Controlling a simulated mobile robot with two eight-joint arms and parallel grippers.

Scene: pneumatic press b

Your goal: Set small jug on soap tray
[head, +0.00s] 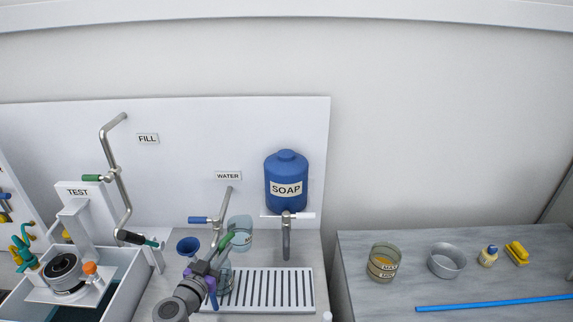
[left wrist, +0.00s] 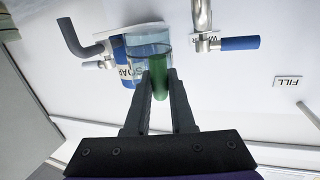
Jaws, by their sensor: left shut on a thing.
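The small jug (head: 241,231) is a clear vessel with a green handle, and it also shows in the left wrist view (left wrist: 147,50). My left gripper (head: 224,245) is shut on the green handle; in the left wrist view (left wrist: 159,85) its black fingers sit on both sides of it. The jug is behind the slotted tray (head: 309,292), near the water tap and left of the soap tap (head: 286,235). Whether it touches anything below is unclear. My right gripper is not in view.
The blue soap tank (head: 287,170) hangs on the back panel. The water tap (head: 222,208) and a blue funnel (head: 188,245) are close to my left gripper. Another clear vessel (head: 225,281) stands at the tray's left end, partly hidden. A side table holds a beaker (head: 383,260) and a bowl (head: 445,262).

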